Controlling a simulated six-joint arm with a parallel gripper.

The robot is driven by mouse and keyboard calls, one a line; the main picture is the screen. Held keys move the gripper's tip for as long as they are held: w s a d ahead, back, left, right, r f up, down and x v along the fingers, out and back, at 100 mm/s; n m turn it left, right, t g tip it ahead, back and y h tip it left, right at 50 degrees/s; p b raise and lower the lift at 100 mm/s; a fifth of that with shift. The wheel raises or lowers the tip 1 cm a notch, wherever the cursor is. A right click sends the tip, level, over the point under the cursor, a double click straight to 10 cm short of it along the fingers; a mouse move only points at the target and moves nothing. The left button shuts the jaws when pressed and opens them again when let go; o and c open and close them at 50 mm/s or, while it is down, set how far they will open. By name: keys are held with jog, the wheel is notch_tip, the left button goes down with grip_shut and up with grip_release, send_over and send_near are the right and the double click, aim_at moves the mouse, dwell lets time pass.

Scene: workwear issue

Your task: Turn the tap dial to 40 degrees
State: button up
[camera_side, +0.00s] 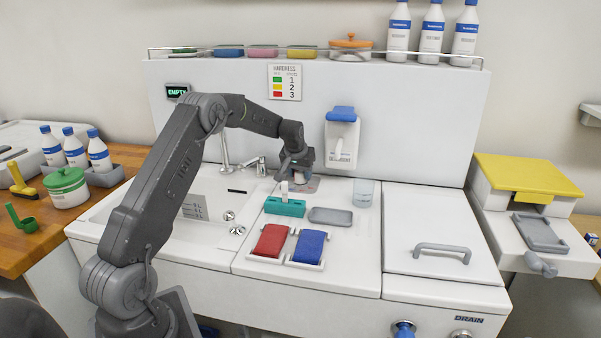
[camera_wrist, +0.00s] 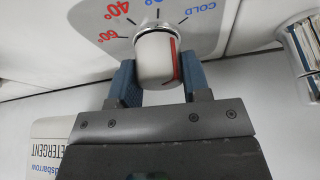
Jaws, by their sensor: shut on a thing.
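The tap dial (camera_wrist: 100,52) is a white plate with red 60° and 40° marks, a partly cropped blue mark and a blue COLD mark. Its white knob (camera_wrist: 155,60) stands out from the plate and has a red line on its right side. In the side view my gripper (camera_side: 299,172) reaches down at the worktop's back and hides most of the dial.
A chrome tap (camera_side: 257,163) stands left of my gripper. A detergent dispenser (camera_side: 341,138) hangs on the panel to the right.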

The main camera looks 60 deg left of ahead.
aim_at(302, 172)
jog(key=n+g+y, duration=0.1)
jog(key=n, duration=0.3)
jog(key=shift+n+g+y, duration=0.3)
jog(key=shift+n+g, duration=0.4)
jog(key=shift+n, duration=1.2)
jog(key=o, duration=0.9)
jog(key=shift+r, duration=0.15)
jog(key=shift+d+r, duration=0.2)
jog(key=shift+r, duration=0.1)
jog(key=r, duration=0.9)
jog(key=shift+s+d, duration=0.1)
jog(key=shift+d, duration=0.25)
